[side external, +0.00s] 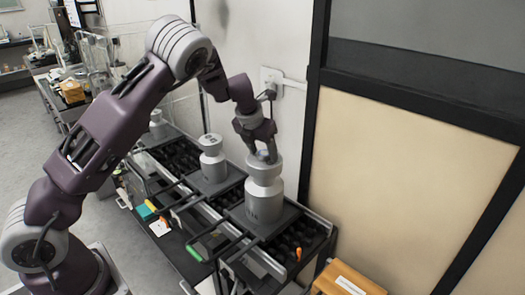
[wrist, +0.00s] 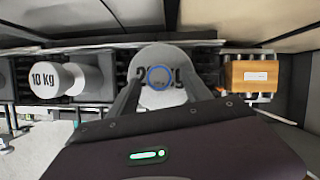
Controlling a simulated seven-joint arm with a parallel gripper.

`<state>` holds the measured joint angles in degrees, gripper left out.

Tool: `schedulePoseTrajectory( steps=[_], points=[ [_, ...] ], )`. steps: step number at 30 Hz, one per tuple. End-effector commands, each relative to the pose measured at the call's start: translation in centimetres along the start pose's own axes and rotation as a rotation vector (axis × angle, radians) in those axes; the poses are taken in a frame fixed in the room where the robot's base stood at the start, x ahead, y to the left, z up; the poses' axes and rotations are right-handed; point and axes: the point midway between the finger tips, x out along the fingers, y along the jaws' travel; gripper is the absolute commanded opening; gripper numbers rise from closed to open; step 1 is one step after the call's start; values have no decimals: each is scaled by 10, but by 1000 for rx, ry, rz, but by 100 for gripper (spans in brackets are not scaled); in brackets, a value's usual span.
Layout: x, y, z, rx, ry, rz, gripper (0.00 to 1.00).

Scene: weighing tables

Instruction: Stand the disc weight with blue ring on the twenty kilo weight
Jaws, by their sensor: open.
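The twenty kilo weight (side external: 263,205) is a large grey metal weight standing upright on the nearer dark platform. In the wrist view its top (wrist: 178,58) shows part of its "20 kg" marking. The disc weight with blue ring (wrist: 159,77) shows in the wrist view over the middle of that top, covering part of the lettering. It appears to rest there. My gripper (side external: 263,152) is open just above the twenty kilo weight, pointing down. In the wrist view its fingers stand on either side of the disc, apparently clear of it.
A smaller ten kilo weight (side external: 212,160) stands on the neighbouring platform; it also shows in the wrist view (wrist: 52,79). A wooden box (wrist: 254,75) with a white label is on the other side. A wall runs close behind the row.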

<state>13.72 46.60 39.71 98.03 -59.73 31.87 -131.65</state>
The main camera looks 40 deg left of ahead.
Motion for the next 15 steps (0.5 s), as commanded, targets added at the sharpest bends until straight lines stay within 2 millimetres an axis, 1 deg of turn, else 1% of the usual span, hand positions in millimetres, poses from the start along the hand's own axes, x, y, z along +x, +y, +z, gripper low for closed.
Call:
schedulePoseTrajectory(
  steps=[2,5,8,12,15],
  points=[
    [-1,0,1,0,-1,0,57],
    [-14,-1,2,3,-3,-1,57],
    [-40,-1,2,2,-5,-3,57],
    [-79,-1,3,2,-6,-2,57],
    [-101,-1,2,1,-4,-2,57]
  ],
)
